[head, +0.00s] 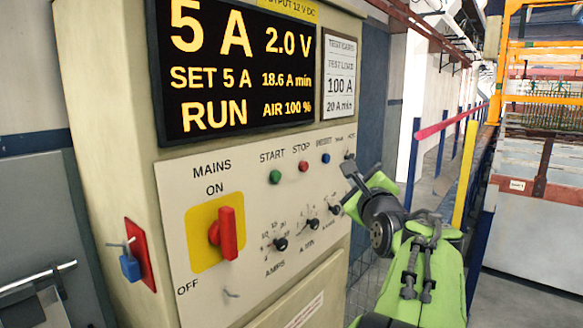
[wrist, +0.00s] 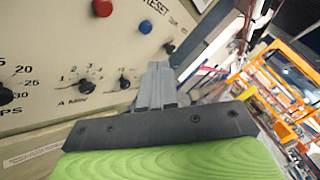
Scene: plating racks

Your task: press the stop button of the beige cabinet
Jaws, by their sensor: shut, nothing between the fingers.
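The beige cabinet (head: 110,190) fills the left and middle of the head view, with its front panel facing me. Its red stop button (head: 303,166) sits under the label STOP, between the green start button (head: 275,177) and the blue reset button (head: 325,158). In the wrist view the red stop button (wrist: 103,7) is at the top edge and the blue button (wrist: 145,26) is to its right. My gripper (head: 348,162) is shut and empty, right of the buttons near the panel's right edge. Its fingers (wrist: 158,68) point at the panel; contact is unclear.
A display (head: 240,65) reads RUN, 5 A and 2.0 V. A red mains switch (head: 226,234) on a yellow plate is at lower left of the panel. Small black knobs (head: 281,244) line the panel below the buttons.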

